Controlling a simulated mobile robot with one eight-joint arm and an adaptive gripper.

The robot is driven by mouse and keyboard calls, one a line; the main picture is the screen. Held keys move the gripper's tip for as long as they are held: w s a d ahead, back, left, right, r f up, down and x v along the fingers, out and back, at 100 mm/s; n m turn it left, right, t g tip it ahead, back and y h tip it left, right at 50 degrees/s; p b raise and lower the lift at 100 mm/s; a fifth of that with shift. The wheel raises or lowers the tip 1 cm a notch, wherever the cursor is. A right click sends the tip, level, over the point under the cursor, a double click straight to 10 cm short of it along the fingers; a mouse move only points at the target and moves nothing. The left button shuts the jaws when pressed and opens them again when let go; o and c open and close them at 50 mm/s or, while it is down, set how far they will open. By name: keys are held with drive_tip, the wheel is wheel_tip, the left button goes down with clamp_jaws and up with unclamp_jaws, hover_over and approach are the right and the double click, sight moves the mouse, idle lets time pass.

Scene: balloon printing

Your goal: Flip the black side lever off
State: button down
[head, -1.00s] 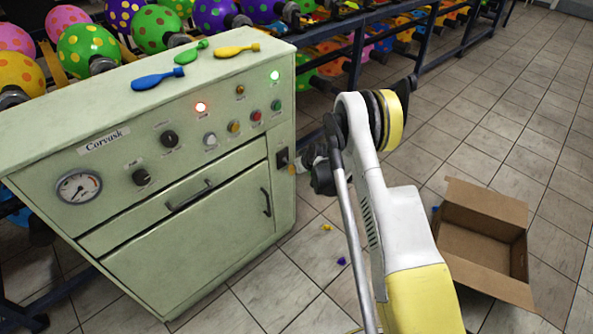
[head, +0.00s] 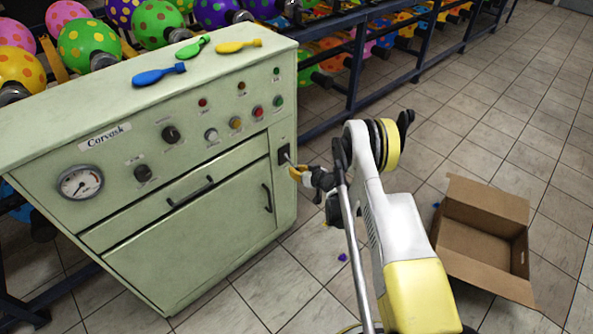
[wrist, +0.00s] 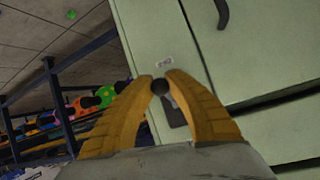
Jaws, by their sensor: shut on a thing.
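The black side lever (head: 287,157) stands out from a dark plate near the right edge of the pale green machine (head: 225,225). In the wrist view its round black knob (wrist: 160,86) sits between my yellow fingertips, above the dark plate (wrist: 175,116). My gripper (head: 296,172) is shut on the lever's knob, close to the machine; it also fills the lower middle of the wrist view (wrist: 161,84). The fingers partly hide the plate in the wrist view. The red lamp (head: 202,103) and green lamp (head: 276,71) on the panel look dark.
Blue, green and yellow deflated balloons (head: 240,46) lie on the machine's top. A rack of printed balloons (head: 90,46) stands behind. An open cardboard box (head: 482,240) sits on the floor at right. The tiled floor around it is mostly clear.

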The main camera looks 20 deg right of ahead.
sight(297, 168)
drive_tip(key=shift+s+f, duration=0.15)
drive_tip(key=c, duration=1.3)
unclamp_jaws()
drive_tip(key=shift+o, duration=0.2)
wheel_tip(297, 168, up, 10)
drive_tip(key=shift+r, duration=0.1)
